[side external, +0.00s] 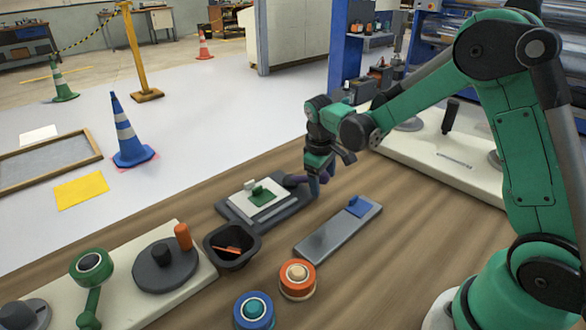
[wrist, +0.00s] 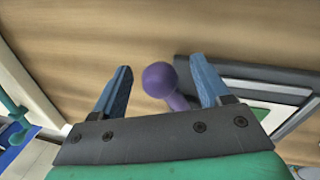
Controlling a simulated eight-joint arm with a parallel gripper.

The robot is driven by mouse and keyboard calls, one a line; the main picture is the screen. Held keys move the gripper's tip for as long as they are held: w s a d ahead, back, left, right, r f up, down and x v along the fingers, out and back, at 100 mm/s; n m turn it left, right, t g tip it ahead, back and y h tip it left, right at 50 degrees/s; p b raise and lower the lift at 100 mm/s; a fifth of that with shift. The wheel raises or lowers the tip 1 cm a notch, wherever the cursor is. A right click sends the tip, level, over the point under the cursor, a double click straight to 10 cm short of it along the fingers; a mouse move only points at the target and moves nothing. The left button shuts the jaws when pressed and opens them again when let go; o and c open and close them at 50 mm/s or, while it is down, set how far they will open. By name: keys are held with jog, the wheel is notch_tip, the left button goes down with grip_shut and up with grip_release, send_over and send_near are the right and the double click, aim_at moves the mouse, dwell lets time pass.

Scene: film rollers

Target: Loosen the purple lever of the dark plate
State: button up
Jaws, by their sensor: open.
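The dark plate (side external: 232,211) lies on the wooden table, with a white sheet and a green block on it. In the wrist view the plate (wrist: 215,65) is at the right. The purple lever (wrist: 160,80) shows with its round knob between my two open fingers, nearer the right finger. In the side view the lever (side external: 324,177) is partly hidden at the plate's right end, by my gripper. My gripper (wrist: 166,85) is open, with blue fingers either side of the lever and visible space by the left finger. In the side view my gripper (side external: 318,172) hangs over that end.
A grey plate with a blue block (side external: 335,232) lies to the right on the table. A black bin (side external: 232,248), an orange button (side external: 297,279) and a blue button (side external: 254,309) stand nearer the camera. A pale panel with a black lever (side external: 450,118) is behind my arm.

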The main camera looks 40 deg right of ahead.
grip_shut()
dwell(1.4)
